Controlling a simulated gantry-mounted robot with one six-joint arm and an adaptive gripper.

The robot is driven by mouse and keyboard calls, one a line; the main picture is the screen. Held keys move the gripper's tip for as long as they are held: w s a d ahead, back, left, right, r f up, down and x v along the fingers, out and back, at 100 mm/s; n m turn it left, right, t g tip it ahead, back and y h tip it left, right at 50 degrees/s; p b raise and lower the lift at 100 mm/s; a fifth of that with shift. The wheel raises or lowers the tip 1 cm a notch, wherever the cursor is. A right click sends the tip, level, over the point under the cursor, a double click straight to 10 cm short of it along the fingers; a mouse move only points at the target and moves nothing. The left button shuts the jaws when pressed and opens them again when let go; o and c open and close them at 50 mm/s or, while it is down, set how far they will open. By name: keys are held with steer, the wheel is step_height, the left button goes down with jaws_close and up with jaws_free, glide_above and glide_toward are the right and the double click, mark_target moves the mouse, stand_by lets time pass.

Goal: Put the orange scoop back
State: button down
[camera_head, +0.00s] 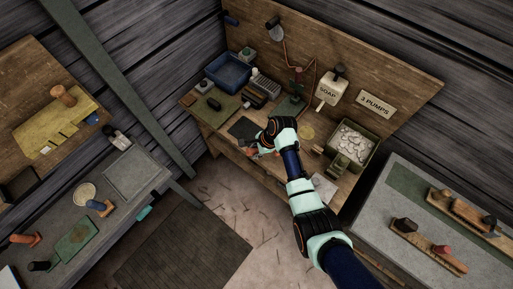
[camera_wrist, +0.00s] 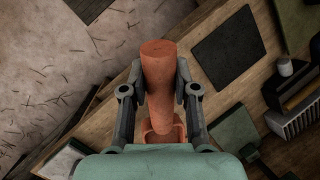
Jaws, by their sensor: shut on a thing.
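The orange scoop (camera_wrist: 160,75) is between the two fingers of my gripper (camera_wrist: 160,92) in the wrist view. Its thick handle end points up the picture and its hollow scoop end shows near my wrist. My gripper is shut on the handle. In the head view my gripper (camera_head: 256,150) is over the front part of the wooden workbench (camera_head: 222,143), and only a small orange bit of the scoop shows there. A dark square mat (camera_head: 243,128) lies on the bench just behind my gripper; it also shows in the wrist view (camera_wrist: 227,48).
A blue tray (camera_head: 229,72) stands at the bench's back left. A soap bottle (camera_head: 331,88) and a green bin of pale pieces (camera_head: 353,143) stand to the right. A grey bench (camera_head: 410,200) is at the right, and another bench (camera_head: 140,172) at the left.

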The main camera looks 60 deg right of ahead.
steer(key=shift+r+p, duration=0.1)
steer(key=shift+p, duration=0.2)
step_height(320, 180, down, 6)
steer(key=b, duration=0.4)
steer(key=shift+f+b, duration=0.5)
steer(key=shift+f, duration=0.1)
stand_by(0.3)
steer(key=c, duration=0.8)
jaws_free()
steer(key=v, duration=1.1)
steer(key=shift+r, duration=0.4)
steer(key=shift+s+d, duration=0.1)
steer(key=shift+s, duration=0.05)
